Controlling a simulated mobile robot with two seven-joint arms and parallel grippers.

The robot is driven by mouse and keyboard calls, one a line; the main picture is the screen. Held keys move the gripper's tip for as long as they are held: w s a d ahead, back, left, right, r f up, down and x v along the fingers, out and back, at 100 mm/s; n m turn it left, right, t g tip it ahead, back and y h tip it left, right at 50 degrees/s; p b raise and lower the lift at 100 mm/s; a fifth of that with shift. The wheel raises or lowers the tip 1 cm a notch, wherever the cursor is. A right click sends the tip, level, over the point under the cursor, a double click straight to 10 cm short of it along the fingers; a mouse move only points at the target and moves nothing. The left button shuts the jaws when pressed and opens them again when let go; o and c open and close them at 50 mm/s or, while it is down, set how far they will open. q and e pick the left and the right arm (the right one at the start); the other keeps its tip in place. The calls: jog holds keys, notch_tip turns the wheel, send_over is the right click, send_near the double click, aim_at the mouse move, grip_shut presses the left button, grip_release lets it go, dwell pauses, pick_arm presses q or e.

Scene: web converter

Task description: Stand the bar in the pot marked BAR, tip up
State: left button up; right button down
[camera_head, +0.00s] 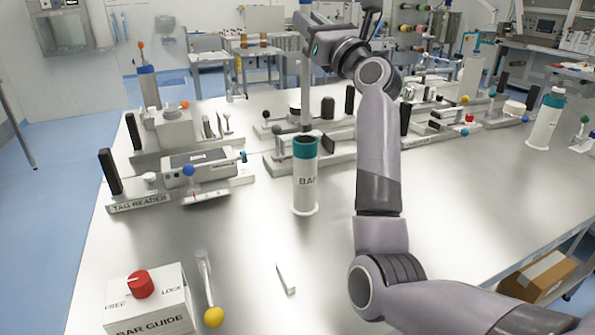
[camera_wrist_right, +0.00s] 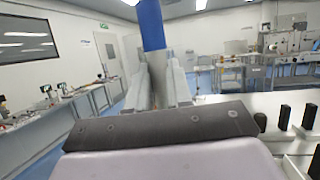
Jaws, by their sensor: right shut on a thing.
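The pot marked BAR (camera_head: 305,188), white with a teal rim, stands upright on the bench in the middle of the head view. The bar (camera_head: 306,90) is a long grey rod held roughly upright. Its lower end shows close to the pot's mouth; I cannot tell whether it is above, inside or behind the rim. My right gripper (camera_head: 309,47) is shut on the bar well above the pot. In the right wrist view the bar (camera_wrist_right: 151,28) shows blue above the fingers, and its top runs out of frame. My left gripper is not in view.
A BAR GUIDE box (camera_head: 150,302) with a red knob stands front left, beside a yellow-ended lever (camera_head: 213,316). A TAG READER station (camera_head: 195,170) is left of the pot. Another teal-rimmed pot (camera_head: 543,122) stands far right. The bench between the pot and the guide is mostly clear.

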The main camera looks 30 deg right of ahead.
jog(key=h+p, duration=0.1)
jog(key=m+h+b, duration=0.1)
jog(key=b, duration=0.1)
send_over(306, 122)
jog(key=s, duration=0.1)
notch_tip(306, 122, down, 15)
jog(key=shift+s+d+r, duration=0.1)
jog(key=shift+r, duration=0.05)
jog(key=shift+f+b, duration=0.95)
jog(key=shift+f, duration=1.6)
jog(key=shift+f, duration=0.15)
jog(key=c, duration=1.4)
grip_release()
jog(key=shift+f, duration=0.15)
jog(key=shift+c, duration=0.2)
jog(key=o, duration=0.4)
